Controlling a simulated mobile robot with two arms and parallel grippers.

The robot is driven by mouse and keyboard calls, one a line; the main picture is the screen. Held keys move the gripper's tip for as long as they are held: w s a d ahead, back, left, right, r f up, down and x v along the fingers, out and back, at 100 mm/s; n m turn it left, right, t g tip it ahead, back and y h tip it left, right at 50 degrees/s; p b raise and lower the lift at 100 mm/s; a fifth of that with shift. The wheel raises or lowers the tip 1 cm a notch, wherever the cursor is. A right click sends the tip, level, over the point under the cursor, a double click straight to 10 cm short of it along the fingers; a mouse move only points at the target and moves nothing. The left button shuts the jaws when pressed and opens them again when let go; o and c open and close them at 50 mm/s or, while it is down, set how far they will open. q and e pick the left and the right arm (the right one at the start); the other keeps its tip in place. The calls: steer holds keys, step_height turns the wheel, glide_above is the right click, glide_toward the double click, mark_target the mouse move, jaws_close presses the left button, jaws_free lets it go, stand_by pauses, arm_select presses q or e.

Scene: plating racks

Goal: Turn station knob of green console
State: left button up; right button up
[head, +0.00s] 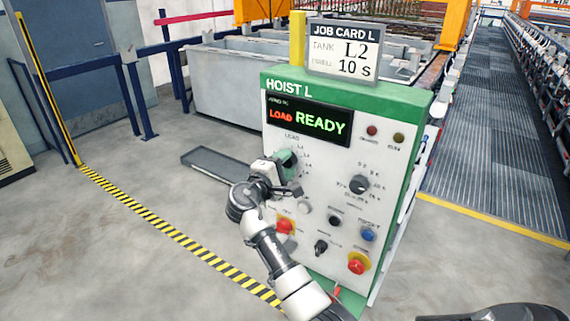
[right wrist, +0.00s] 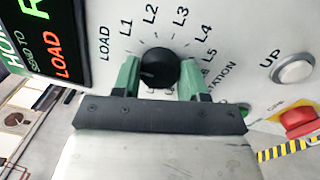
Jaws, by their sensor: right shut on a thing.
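The green console (head: 345,87), labelled HOIST L, stands at centre in the head view. Its black station knob (right wrist: 160,66) shows in the right wrist view, ringed by the labels LOAD, L1, L2, L3, L4 and L5. My right gripper (head: 288,163) is at the dial on the panel's left side, and its green fingers (right wrist: 163,80) are shut on the knob from both sides. The knob's pointer direction is not clear. The console display (head: 308,121) reads LOAD and READY. My left gripper is not in view.
A job card (head: 344,52) above the console reads L2, 10 S. A second knob (head: 359,184), a blue button (head: 368,235) and red buttons (head: 358,263) share the panel. Open floor lies left, with a yellow-black stripe (head: 165,229).

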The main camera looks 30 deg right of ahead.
steer(key=o, duration=0.9)
steer(key=shift+s+a+f+b, duration=0.2)
steer(key=shift+a+b, duration=0.1)
steer(key=shift+a, duration=0.2)
steer(key=b+v, duration=0.3)
steer(key=v, duration=0.6)
steer(key=shift+s+a+r+b, duration=0.1)
steer(key=shift+a+r+b, duration=0.05)
steer(key=shift+a+b, duration=0.2)
